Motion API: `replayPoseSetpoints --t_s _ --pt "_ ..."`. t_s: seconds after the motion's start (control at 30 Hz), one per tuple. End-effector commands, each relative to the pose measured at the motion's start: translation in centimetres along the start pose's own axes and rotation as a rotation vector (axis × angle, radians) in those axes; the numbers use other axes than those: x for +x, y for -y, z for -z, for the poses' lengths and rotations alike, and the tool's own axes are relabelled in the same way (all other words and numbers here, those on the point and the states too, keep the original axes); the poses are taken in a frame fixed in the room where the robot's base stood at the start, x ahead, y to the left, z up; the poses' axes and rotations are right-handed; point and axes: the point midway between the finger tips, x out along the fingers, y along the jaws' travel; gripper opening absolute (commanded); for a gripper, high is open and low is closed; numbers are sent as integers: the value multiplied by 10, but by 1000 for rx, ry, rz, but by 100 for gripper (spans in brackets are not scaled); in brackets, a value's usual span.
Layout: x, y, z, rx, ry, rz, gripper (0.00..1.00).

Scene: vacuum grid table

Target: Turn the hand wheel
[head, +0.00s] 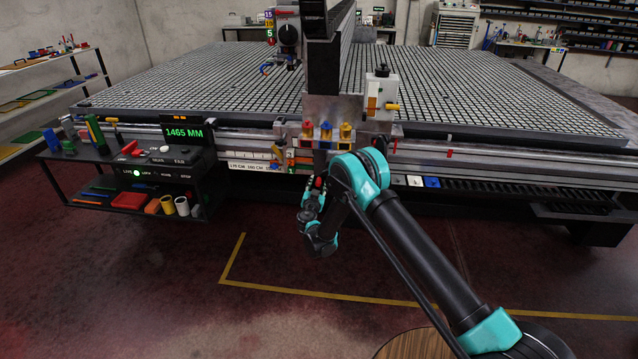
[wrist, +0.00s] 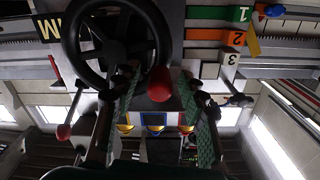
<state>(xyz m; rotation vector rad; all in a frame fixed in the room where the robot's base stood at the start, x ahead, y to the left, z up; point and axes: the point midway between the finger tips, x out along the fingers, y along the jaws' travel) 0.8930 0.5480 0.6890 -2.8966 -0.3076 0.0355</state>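The hand wheel (wrist: 72,38) is a black spoked wheel at the upper left of the wrist view. A red knob (wrist: 160,84) shows at its lower right. My gripper (wrist: 156,98) has its two green-padded fingers apart, one on each side of the knob in this view. I cannot tell how far the knob is from the fingertips, and no contact shows. In the head view my gripper (head: 314,200) is low in front of the machine's carriage. The wheel is mostly hidden there behind my arm.
The grid table (head: 480,95) stands behind, with its rail along the front. A side shelf (head: 85,150) with tools and a "1465 MM" display (head: 184,133) is at left. Numbered coloured blocks (wrist: 234,38) are right of the wheel. The floor in front is clear.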

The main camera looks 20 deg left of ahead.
Motion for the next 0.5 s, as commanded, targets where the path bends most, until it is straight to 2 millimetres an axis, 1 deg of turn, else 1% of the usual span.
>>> replayPoseSetpoints --t_s 0.03,0.07,0.33,0.5 --pt "0 0 0 0 0 0 37" --pt "0 0 0 0 0 0 34" --pt "0 0 0 0 0 0 0" --pt "0 0 0 0 0 -1 0"
